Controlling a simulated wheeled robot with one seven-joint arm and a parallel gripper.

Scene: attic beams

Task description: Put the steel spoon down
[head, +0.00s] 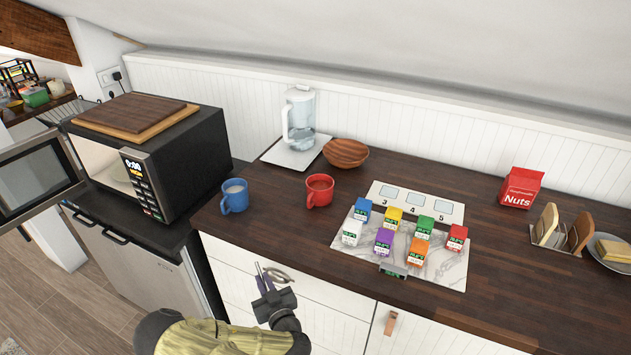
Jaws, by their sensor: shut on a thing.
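My gripper (266,281) is in front of the white drawer fronts, below the front edge of the dark wooden counter as seen in the head view. It is shut on the steel spoon (280,275), which shows as a small, thin, greyish curved shape at the fingertips. Much of the spoon is hidden or too small to make out. The spoon appears clear of the counter top.
A blue mug (235,197) and a red mug (319,191) stand near the counter's left end. Several small coloured cartons stand on a marble board (348,236). A microwave (165,150) with its door open is at left. Bare counter (285,215) lies between the mugs and board.

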